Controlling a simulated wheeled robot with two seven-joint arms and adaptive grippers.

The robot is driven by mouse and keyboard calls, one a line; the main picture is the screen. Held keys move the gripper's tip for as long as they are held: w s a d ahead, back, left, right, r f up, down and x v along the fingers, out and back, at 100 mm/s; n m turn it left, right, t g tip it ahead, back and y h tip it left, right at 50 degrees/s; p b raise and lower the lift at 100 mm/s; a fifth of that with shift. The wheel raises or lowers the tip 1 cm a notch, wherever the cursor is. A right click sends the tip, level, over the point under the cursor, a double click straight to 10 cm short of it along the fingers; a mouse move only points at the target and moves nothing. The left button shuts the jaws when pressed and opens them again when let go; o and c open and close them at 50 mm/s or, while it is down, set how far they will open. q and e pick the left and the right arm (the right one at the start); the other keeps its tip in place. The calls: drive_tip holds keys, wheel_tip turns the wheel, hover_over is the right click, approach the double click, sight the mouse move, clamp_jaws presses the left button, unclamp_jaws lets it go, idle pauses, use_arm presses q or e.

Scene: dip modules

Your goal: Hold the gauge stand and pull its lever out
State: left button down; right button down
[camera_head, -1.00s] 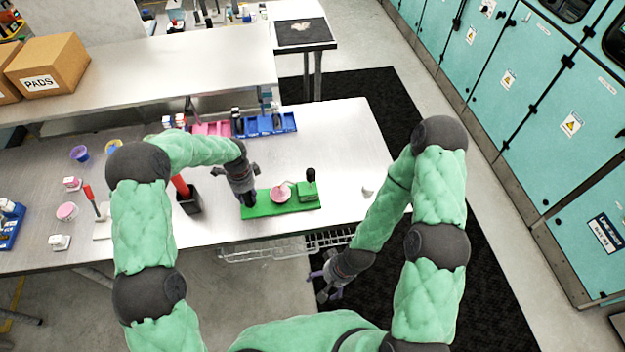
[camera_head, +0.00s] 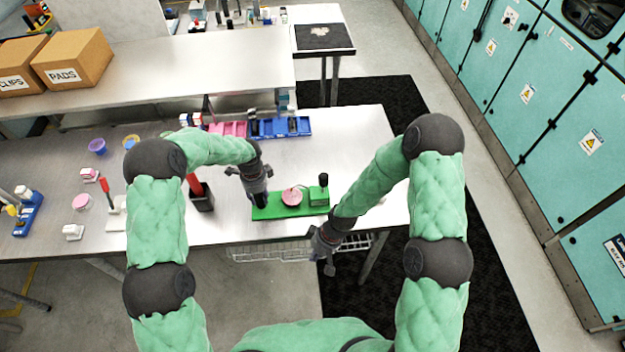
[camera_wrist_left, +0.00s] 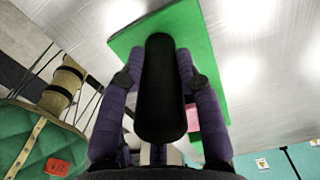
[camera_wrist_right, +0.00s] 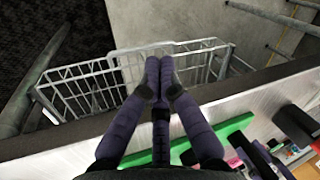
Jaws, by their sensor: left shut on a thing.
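The gauge stand is a long green base (camera_head: 268,212) near the table's front edge, with a pink round part (camera_head: 291,198) and a green block (camera_head: 318,196) at its right end. A black-topped upright piece (camera_head: 323,180), possibly the lever, rises by the block. My left gripper (camera_head: 261,198) is at the base's left end. In the left wrist view, its fingers (camera_wrist_left: 162,85) are shut on a black upright post (camera_wrist_left: 160,95) above the green base (camera_wrist_left: 205,45). My right gripper (camera_head: 324,255) is in front of the table edge, apart from the stand; its fingertips (camera_wrist_right: 159,75) are together and empty.
A wire basket (camera_wrist_right: 90,85) hangs below the front edge, under my right gripper. A black holder with a red handle (camera_head: 202,198) stands left of the stand. Blue bins (camera_head: 280,127) are behind it. The table right of the stand is mostly clear.

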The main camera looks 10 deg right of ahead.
sight(323, 184)
drive_tip(key=w+a+r+n+h, duration=0.2)
drive_tip(key=w+r+n, duration=0.5)
drive_tip(key=r, duration=0.5)
drive_tip(key=w+a+r+n+t+h, duration=0.1)
drive_tip(key=w+a+r+n+h, duration=0.2)
drive_tip(key=w+r+n, duration=0.4)
drive_tip(key=w+r+h, duration=0.1)
drive_tip(key=w+r, duration=0.2)
drive_tip(key=r, duration=0.2)
drive_tip(key=shift+w+n+t+h, duration=0.25)
drive_tip(key=shift+n+t+h, duration=0.05)
drive_tip(key=shift+n, duration=0.1)
drive_tip(key=shift+a, duration=0.1)
drive_tip(key=shift+w+d+f, duration=0.3)
drive_tip(key=shift+d+f, duration=0.75)
drive_tip(key=shift+f, duration=0.55)
drive_tip(key=shift+w+d+f, duration=0.25)
drive_tip(key=shift+d+f, duration=0.75)
drive_tip(key=shift+f, duration=0.65)
drive_tip(key=shift+w+d+f, duration=0.3)
drive_tip(key=shift+d+f, duration=0.75)
drive_tip(key=shift+f, duration=0.55)
drive_tip(key=shift+d, duration=0.1)
